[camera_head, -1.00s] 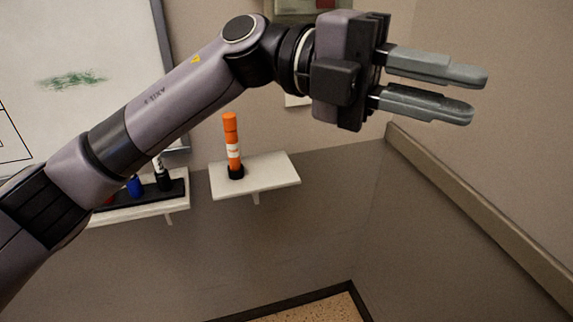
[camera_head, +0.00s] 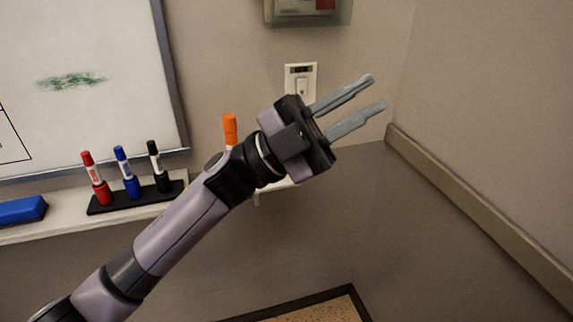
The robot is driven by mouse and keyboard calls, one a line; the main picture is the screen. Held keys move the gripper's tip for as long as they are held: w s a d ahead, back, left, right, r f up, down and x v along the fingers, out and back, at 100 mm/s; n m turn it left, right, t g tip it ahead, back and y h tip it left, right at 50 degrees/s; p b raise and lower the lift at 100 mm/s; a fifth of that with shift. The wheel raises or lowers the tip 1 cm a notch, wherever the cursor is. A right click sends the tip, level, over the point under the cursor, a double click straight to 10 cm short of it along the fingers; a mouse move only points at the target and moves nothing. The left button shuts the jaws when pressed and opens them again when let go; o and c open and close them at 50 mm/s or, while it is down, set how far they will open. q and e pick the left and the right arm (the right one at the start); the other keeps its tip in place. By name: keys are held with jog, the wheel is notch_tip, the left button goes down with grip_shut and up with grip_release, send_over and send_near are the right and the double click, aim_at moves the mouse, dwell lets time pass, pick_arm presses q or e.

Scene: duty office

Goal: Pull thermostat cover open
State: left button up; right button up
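A box with a greenish, see-through cover (camera_head: 345,14) is on the back wall at the top edge of the head view; it looks like the thermostat. Its upper part is out of the picture, and a red patch shows on it. I cannot tell whether the cover is open at all. My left gripper (camera_head: 378,91) is below and right of the box in the picture, apart from it. Its two grey fingers are spread with nothing between them, pointing up and right. My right gripper is out of view.
An orange tube (camera_head: 230,130) stands behind my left arm on a small shelf, mostly hidden. Left are a whiteboard (camera_head: 80,120), several markers in a black holder (camera_head: 110,207) and a blue eraser (camera_head: 22,210). A rail (camera_head: 480,205) runs along the right wall.

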pick_arm(q)
jog(key=w+a+f+n+t+y, duration=0.3)
jog(key=f+n+t, duration=0.3)
jog(key=n+t, duration=0.2)
jog(key=w+a+f+n+t+y, duration=0.3)
jog(key=f+n+t, duration=0.4)
jog(key=t, duration=0.3)
jog(key=shift+a+n+y, duration=0.4)
jog(key=shift+a+n, duration=0.45)
jog(key=shift+n, duration=0.05)
